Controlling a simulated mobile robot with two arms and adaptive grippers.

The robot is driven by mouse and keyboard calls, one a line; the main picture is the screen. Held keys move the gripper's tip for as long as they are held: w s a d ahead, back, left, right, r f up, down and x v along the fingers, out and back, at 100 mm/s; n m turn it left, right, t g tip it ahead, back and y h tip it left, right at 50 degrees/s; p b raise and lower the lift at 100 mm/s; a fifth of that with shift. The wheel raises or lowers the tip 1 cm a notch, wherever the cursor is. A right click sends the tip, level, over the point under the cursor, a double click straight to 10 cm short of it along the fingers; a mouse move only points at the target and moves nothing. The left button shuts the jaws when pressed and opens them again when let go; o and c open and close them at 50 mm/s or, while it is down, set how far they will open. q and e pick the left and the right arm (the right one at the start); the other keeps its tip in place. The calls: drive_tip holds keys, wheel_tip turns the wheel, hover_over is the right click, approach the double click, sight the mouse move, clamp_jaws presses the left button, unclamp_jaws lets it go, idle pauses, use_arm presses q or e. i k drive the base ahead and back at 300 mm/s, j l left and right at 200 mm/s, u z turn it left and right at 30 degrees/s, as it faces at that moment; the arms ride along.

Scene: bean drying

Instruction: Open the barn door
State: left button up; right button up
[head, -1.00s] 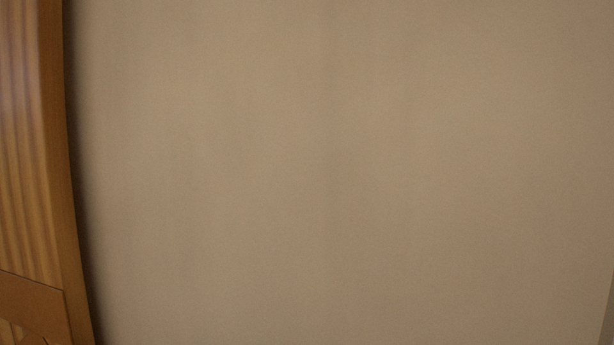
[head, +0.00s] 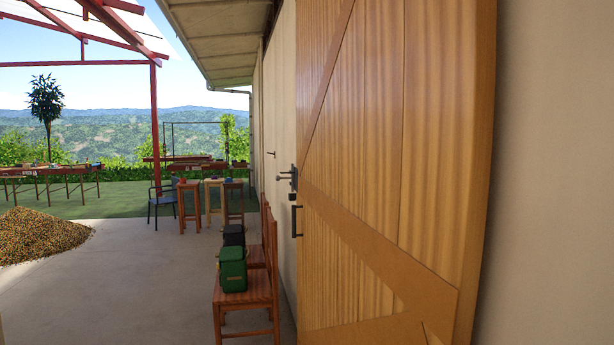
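The wooden barn door (head: 375,130) fills the right-centre of the head view, close and seen at a steep angle. It has vertical planks and a diagonal brace. A dark lever handle (head: 288,174) and a dark pull bar (head: 297,221) sit at its far left edge. Whether the door is fully shut cannot be told from this angle. Neither of my grippers is in the head view.
A wooden chair (head: 246,290) holding a green box (head: 232,270) stands beside the wall, before the handle side. A pile of beans (head: 40,236) lies at left. Stools and tables stand farther back. The concrete floor (head: 150,290) is clear between.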

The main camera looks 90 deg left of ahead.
sight(394, 98)
drive_tip(key=l+u, duration=0.2)
drive_tip(key=u, duration=2.5)
drive_tip(key=i+j+z, duration=0.15)
drive_tip(key=i+j, duration=0.2)
drive_tip(key=i, duration=0.2)
drive_tip(key=i+j+z, duration=0.1)
drive_tip(key=i+j, duration=0.3)
drive_tip(key=i, duration=0.2)
